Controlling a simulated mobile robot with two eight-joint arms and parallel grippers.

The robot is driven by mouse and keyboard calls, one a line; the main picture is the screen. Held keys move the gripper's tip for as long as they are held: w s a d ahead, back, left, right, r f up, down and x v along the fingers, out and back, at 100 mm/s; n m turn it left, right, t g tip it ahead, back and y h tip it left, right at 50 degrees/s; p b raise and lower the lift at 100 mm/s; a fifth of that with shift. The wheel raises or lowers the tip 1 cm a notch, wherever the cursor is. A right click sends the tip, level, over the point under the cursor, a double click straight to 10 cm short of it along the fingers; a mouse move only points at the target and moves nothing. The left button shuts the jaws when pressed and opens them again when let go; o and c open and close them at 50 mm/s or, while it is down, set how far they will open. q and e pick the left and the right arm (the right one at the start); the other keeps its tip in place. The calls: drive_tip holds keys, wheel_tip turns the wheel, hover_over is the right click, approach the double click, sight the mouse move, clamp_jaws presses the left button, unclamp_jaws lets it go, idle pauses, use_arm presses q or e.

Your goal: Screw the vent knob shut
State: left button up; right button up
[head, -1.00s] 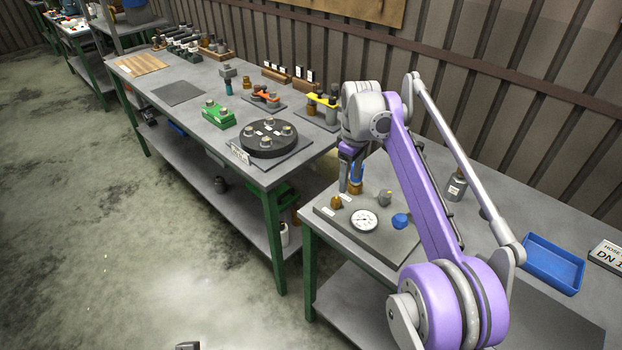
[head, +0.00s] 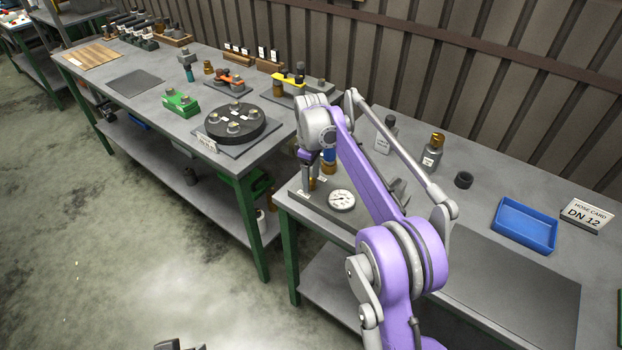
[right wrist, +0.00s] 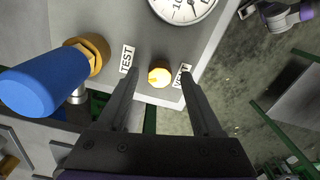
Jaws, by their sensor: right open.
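The vent knob, taken to be the small round brass knob (right wrist: 158,75), is on the grey panel (right wrist: 205,65) between two small labels, one reading TEST. It also shows partly in the head view (head: 312,184). My right gripper (right wrist: 158,80) is open, its two dark fingers pointing at the panel, one on each side of the knob. No finger visibly touches the knob. In the head view my right gripper (head: 313,168) is over the panel's left end.
A white dial gauge (right wrist: 184,6) is close beside the knob, also in the head view (head: 342,200). A blue handle (right wrist: 42,90) on a brass fitting stands on the other side. A blue tray (head: 525,226) is farther right. The left bench (head: 150,110) holds other assemblies.

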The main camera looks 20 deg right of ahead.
drive_tip(key=shift+f, duration=0.2)
drive_tip(key=shift+c, duration=0.2)
clamp_jaws()
